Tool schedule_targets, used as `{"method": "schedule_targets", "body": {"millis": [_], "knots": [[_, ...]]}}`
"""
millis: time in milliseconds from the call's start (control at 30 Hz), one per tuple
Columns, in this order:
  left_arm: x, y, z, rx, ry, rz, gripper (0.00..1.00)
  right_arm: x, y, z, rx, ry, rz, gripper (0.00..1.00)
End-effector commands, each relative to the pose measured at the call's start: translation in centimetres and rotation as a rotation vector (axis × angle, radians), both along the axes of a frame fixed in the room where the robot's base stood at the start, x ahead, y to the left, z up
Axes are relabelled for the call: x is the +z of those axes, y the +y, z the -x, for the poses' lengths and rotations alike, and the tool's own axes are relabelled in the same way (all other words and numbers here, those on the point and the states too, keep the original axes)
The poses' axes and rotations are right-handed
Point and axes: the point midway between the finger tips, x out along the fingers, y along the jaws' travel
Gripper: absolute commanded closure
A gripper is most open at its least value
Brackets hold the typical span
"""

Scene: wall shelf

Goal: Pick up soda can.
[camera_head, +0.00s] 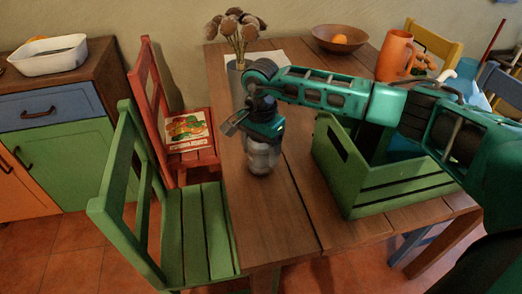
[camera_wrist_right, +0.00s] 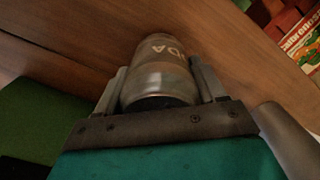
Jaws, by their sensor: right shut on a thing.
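The soda can (camera_head: 262,158) is silvery grey and stands upright on the wooden table (camera_head: 300,215), near its left edge. In the right wrist view the can (camera_wrist_right: 160,72) shows between the two fingers, with the letters "DA" readable on its side. My right gripper (camera_head: 262,142) reaches down over the can from above and is shut on it. In the right wrist view the gripper's fingers (camera_wrist_right: 160,85) lie along both sides of the can. The can's top is hidden by the gripper in the head view. My left gripper is not in view.
A green crate (camera_head: 405,185) stands right of the can, under my right arm. A vase of dried flowers (camera_head: 237,45) stands behind. An orange mug (camera_head: 396,55) and a wooden bowl (camera_head: 340,38) are farther back. Green (camera_head: 150,210) and red (camera_head: 160,110) chairs stand left.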

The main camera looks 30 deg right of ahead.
Motion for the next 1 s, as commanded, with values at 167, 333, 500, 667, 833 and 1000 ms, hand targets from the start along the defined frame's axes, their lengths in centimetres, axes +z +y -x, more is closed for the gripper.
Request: {"method": "schedule_targets", "body": {"millis": [167,333,500,667,833,1000], "knots": [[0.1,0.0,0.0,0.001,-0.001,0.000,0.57,0.8,0.0,0.0,0.000,-0.002,0.000,0.59],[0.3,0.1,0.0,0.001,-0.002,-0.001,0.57,3.0,0.0,-0.1,0.001,-0.004,-0.001,0.59],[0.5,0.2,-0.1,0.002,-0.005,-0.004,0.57,6.7,0.0,-0.1,0.000,-0.006,-0.001,0.59],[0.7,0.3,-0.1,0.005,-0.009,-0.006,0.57,10.8,0.0,-0.1,0.000,-0.006,-0.001,0.59],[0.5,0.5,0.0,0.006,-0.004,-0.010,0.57,14.7,0.0,-0.1,0.000,-0.004,0.000,0.59],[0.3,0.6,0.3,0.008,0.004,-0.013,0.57,17.6,0.0,-0.1,0.000,-0.004,-0.001,0.59]]}}
